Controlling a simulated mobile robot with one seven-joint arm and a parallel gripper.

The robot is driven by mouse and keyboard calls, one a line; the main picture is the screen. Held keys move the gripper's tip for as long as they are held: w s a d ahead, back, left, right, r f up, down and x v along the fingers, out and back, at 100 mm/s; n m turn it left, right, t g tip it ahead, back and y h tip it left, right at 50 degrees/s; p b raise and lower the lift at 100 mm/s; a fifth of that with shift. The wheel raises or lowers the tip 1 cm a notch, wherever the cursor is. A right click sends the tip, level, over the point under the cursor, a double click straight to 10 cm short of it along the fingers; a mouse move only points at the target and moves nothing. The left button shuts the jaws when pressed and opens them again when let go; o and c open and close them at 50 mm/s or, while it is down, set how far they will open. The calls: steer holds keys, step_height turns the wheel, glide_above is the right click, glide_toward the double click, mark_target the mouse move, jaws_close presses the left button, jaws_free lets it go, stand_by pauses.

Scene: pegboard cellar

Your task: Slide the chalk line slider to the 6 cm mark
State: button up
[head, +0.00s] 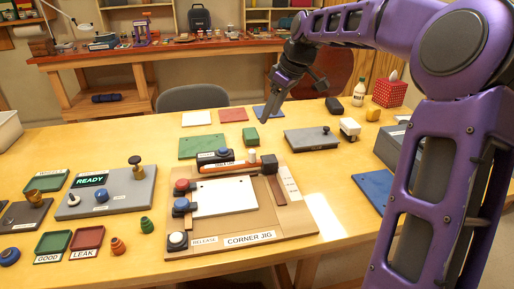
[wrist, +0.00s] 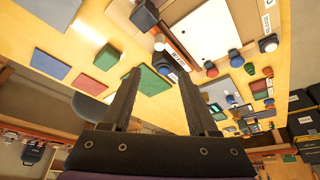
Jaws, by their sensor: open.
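No centimetre marks are legible. My gripper (head: 272,106) is above the far middle of the table, left of and higher than that plate. In the wrist view, my gripper (wrist: 160,75) shows two spread fingers with nothing between them. It is open and touches nothing that I can see.
The corner jig (head: 297,217) fills the table's middle. A grey panel (head: 130,195) with a READY display stands left. A white bottle (head: 359,97), a red dotted box (head: 389,93) and a white-topped item (head: 350,127) are at the right. A chair (head: 193,96) stands behind.

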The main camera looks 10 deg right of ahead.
mark_target(253, 150)
steer(key=b+x, duration=0.3)
steer(key=x, duration=1.4)
steer(key=shift+d+f, duration=0.1)
jaws_close()
stand_by(0.9)
